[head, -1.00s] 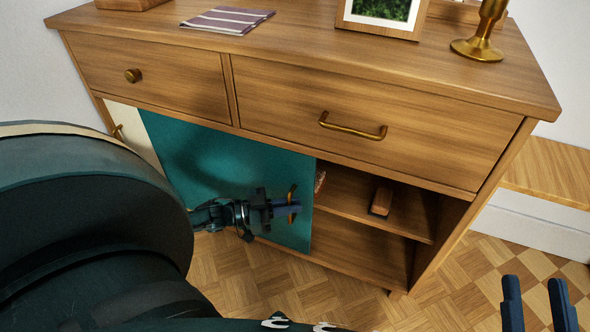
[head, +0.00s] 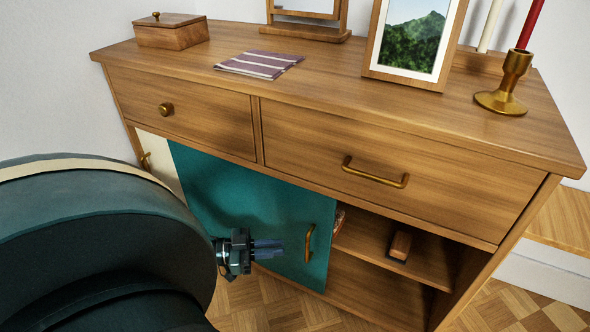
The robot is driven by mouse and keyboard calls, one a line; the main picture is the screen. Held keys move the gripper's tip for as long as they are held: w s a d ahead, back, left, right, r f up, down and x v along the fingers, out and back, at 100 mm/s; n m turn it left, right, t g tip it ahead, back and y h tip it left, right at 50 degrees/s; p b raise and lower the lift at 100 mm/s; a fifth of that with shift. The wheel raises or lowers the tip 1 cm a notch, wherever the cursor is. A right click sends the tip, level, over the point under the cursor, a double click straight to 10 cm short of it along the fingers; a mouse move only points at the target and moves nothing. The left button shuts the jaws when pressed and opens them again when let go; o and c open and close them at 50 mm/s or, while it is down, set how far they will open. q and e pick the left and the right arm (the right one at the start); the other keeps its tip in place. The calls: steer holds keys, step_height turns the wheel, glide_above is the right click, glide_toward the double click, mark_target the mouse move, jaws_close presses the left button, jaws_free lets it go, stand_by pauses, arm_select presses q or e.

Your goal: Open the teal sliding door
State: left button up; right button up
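The teal sliding door (head: 235,205) covers the middle of the cabinet's lower front. To its right the shelves are uncovered, and to its left a cream panel (head: 160,160) shows. A brass vertical handle (head: 309,243) sits near the door's right edge. My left gripper (head: 280,249) is in front of the door, a little left of the handle and apart from it in the picture. Its fingers point right toward the handle and look close together, but the angle hides whether they are open. My large arm links hide the cabinet's lower left. My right gripper is out of view.
The wooden cabinet (head: 205,128) has two drawers with brass pulls above the door. On top are a wooden box (head: 172,36), striped cloth (head: 260,64), framed picture (head: 412,40) and brass candlestick (head: 507,85). A small brown object (head: 400,246) lies on the open shelf.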

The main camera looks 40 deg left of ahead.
arm_select(q)
steer(key=shift+v, duration=2.15)
